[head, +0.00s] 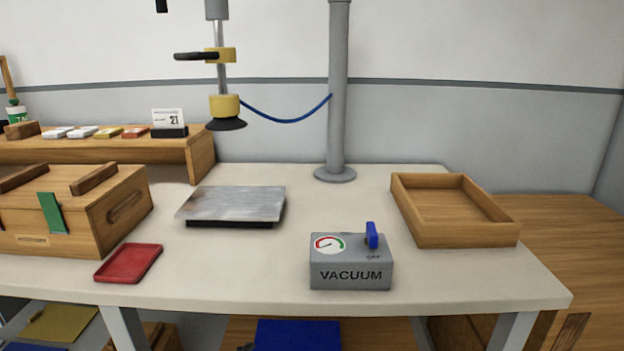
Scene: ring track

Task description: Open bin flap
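Neither of my grippers is in view. No part is clearly recognisable as a bin flap. A wooden box (103,221) stands at the left of the table, cut off by the picture's edge. It has wooden bars on top, a slot in its right side, and a green strip (52,213) on its front. Whether the box has a flap I cannot tell. Below the table, a blue panel (298,337) and wooden parts show only in part at the bottom edge.
The white table (230,277) holds a red tray (128,263), a metal plate (233,204), a grey vacuum box (350,273) with a blue lever, and an open wooden tray (468,234). A suction lifter (225,106) hangs above, near a grey post (337,90). A wooden cabinet (570,230) stands right.

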